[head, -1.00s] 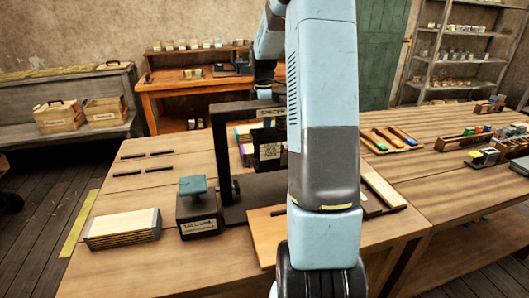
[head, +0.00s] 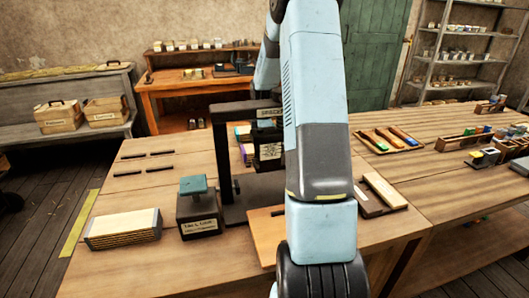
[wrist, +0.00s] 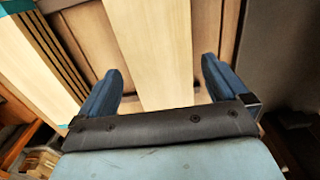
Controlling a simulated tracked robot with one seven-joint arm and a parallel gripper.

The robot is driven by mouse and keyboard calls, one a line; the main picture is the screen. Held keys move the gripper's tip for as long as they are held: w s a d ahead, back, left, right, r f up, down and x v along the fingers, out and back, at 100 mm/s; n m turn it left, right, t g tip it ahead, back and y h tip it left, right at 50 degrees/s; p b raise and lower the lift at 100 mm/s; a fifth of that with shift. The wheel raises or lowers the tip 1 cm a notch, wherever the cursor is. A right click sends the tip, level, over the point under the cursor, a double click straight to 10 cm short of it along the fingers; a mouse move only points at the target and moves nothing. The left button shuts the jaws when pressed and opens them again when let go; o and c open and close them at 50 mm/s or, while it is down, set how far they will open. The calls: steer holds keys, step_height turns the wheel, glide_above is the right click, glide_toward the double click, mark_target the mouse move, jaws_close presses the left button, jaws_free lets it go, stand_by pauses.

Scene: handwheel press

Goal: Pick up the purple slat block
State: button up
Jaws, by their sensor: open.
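A small purple-edged block (head: 247,152) shows in the head view behind the press frame, partly hidden; I cannot tell for certain that it is the slat block. My gripper (wrist: 165,70) is open in the wrist view, its two blue fingers apart. A pale wooden slat (wrist: 155,45) lies in view between the fingers, and I see no contact. No purple shows on it from here. In the head view my own arm hides the gripper.
The dark press (head: 222,150) stands left of my arm. A teal-topped block (head: 197,205) and a pale slat stack (head: 123,229) are at the left front. A tray of coloured pieces (head: 388,140) lies to the right.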

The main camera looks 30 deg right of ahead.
step_height(320, 180, down, 2)
steer(key=shift+f, duration=0.25)
steer(key=c, duration=1.1)
steer(key=shift+c, duration=0.2)
steer(key=shift+r, duration=0.15)
